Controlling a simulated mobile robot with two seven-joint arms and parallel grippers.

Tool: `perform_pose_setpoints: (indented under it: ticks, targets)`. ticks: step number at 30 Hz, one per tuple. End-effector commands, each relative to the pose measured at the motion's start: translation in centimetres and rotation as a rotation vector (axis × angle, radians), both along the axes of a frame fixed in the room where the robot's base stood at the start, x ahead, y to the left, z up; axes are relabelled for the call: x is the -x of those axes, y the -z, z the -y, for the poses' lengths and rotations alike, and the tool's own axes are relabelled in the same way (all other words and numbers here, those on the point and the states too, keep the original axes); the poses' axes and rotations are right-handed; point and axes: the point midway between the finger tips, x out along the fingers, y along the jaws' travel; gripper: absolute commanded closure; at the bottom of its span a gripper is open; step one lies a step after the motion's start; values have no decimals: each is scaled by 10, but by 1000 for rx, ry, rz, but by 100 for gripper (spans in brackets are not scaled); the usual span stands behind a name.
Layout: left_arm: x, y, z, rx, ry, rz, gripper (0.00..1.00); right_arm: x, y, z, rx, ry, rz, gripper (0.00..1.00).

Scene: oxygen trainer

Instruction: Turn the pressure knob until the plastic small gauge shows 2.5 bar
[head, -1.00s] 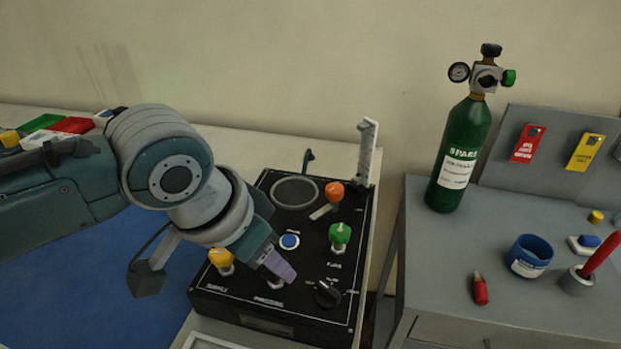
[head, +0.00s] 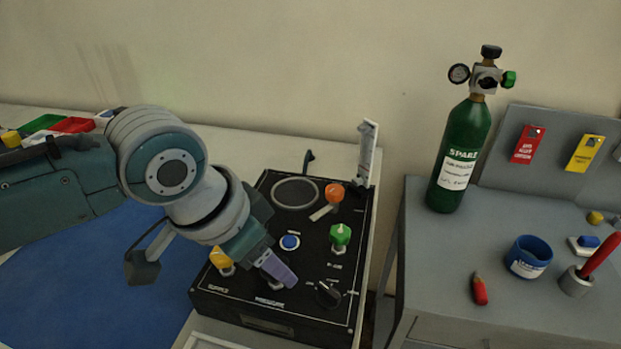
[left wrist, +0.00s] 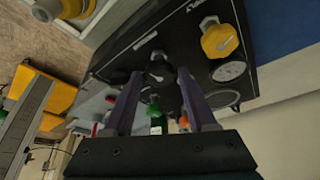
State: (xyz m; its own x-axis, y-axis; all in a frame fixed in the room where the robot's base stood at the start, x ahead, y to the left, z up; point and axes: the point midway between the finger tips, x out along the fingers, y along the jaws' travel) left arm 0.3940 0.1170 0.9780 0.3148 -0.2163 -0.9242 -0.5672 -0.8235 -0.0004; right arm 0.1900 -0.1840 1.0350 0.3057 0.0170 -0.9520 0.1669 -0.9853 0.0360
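The black trainer panel (head: 225,305) has a yellow supply knob (head: 222,258), a green knob (head: 340,235) and a black selector knob (head: 328,293). My left gripper (head: 280,272) points down at the spot labelled PRESSURE and covers most of the pressure knob there. In the left wrist view the fingers (left wrist: 160,72) stand apart, with a dark knob (left wrist: 158,68) between or just beyond the tips; contact is unclear. A small round gauge (left wrist: 229,71) shows beside the yellow knob; its reading is too small to tell. My right gripper is not in view.
An orange knob (head: 334,192) and a blue button (head: 290,242) are on the panel, with an upright clear tube (head: 367,155) at its edge. A green SPARE cylinder (head: 462,150) and blue cup (head: 529,256) stand on the right-hand grey bench (head: 420,270).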

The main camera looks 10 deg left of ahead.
Motion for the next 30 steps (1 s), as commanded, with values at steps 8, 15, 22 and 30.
perform_pose_setpoints:
  ticks: [8,15,22,30]
  targets:
    - [0,0,0,0,0,0,24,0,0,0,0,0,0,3]
    - [2,-9,-2,1,0,2,24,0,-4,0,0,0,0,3]
    - [15,-47,-10,0,1,3,24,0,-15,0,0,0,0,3]
    - [28,-85,-20,0,1,2,24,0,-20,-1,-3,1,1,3]
